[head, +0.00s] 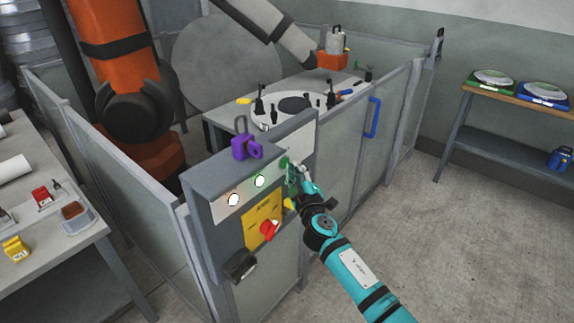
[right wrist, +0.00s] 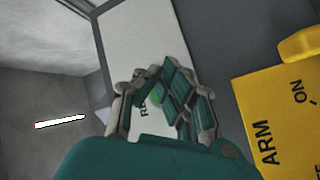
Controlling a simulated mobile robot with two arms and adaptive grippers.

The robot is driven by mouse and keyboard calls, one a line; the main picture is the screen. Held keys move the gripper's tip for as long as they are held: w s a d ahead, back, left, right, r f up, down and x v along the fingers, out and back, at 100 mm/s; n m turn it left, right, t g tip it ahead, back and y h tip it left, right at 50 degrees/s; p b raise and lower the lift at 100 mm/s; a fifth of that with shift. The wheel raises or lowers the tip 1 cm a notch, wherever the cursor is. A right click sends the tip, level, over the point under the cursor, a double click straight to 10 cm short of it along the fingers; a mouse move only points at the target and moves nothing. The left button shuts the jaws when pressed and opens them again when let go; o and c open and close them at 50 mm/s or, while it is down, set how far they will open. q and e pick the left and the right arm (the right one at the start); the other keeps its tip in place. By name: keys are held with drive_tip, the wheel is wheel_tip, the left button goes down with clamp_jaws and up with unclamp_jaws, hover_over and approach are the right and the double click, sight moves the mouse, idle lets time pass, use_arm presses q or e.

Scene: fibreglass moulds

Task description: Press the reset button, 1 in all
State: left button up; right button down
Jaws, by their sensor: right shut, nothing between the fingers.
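The control panel (head: 222,208) stands at the fence corner. The green reset button (head: 283,162) is at the right of its pale upper plate. In the right wrist view the button (right wrist: 156,98) shows only as a green patch behind my fingers, beside a partly covered label starting with "R". My right gripper (head: 291,167) is shut and empty, with its fingertips right at the button; in the right wrist view the fingers (right wrist: 165,78) cover most of it. I cannot tell whether they touch it. My left gripper is out of view.
Two lit lamps (head: 247,190) sit left of the button. Below is a yellow plate (head: 258,214) with a red rotary switch (head: 269,230). A purple padlock (head: 242,147) is on the panel top. Mesh fence (head: 345,145) encloses an orange robot (head: 112,35). Floor at right is clear.

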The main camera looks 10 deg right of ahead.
idle(0.4)
drive_tip(key=shift+s+d, duration=0.45)
drive_tip(key=shift+s, duration=0.15)
drive_tip(key=s+d, duration=0.1)
drive_tip(key=s, duration=0.1)
drive_tip(key=s+d+p, duration=0.1)
drive_tip(key=s+d, duration=0.1)
idle(0.4)
idle(0.4)
